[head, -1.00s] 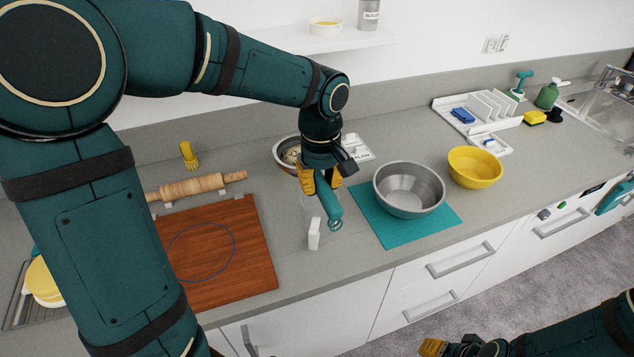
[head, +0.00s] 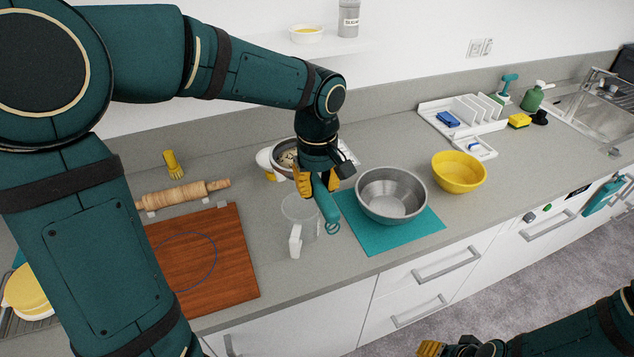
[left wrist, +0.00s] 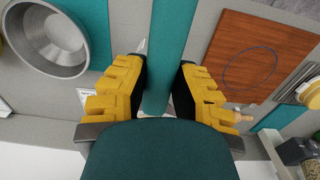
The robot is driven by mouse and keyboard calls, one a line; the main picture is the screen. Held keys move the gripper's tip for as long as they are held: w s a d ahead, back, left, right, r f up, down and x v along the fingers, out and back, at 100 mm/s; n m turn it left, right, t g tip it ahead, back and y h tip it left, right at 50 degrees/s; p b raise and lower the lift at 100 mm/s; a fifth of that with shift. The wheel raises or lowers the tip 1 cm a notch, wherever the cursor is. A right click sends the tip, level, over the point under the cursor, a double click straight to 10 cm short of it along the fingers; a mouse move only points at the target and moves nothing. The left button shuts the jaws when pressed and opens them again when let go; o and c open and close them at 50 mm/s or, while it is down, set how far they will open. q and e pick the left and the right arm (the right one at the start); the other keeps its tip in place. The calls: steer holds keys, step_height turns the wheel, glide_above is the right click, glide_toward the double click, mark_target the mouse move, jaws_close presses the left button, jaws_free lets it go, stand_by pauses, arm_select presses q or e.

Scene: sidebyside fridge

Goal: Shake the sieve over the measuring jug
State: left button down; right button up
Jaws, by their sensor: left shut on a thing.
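My left gripper (head: 317,184) is shut on the teal handle of the sieve (head: 329,212); its looped end points toward the counter's front. The handle also runs between my yellow fingers in the left wrist view (left wrist: 168,50). The sieve's metal bowl, with pale contents, shows behind the gripper, partly hidden by it. The clear measuring jug (head: 297,212) stands upright on the counter, its white handle toward the front. The sieve bowl appears above and beyond the jug; I cannot tell whether it is directly over it. My right gripper (head: 432,348) is at the bottom edge, only partly seen.
A steel bowl (head: 391,194) stands on a teal mat (head: 405,238) right of the jug, with a yellow bowl (head: 459,172) beyond. A wooden board (head: 225,275) and rolling pin (head: 180,196) lie left. A white rack (head: 450,107) is at the back right.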

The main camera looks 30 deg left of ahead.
arm_select(q)
step_height(320, 180, down, 6)
steer(key=b, duration=0.4)
steer(key=shift+r, duration=0.2)
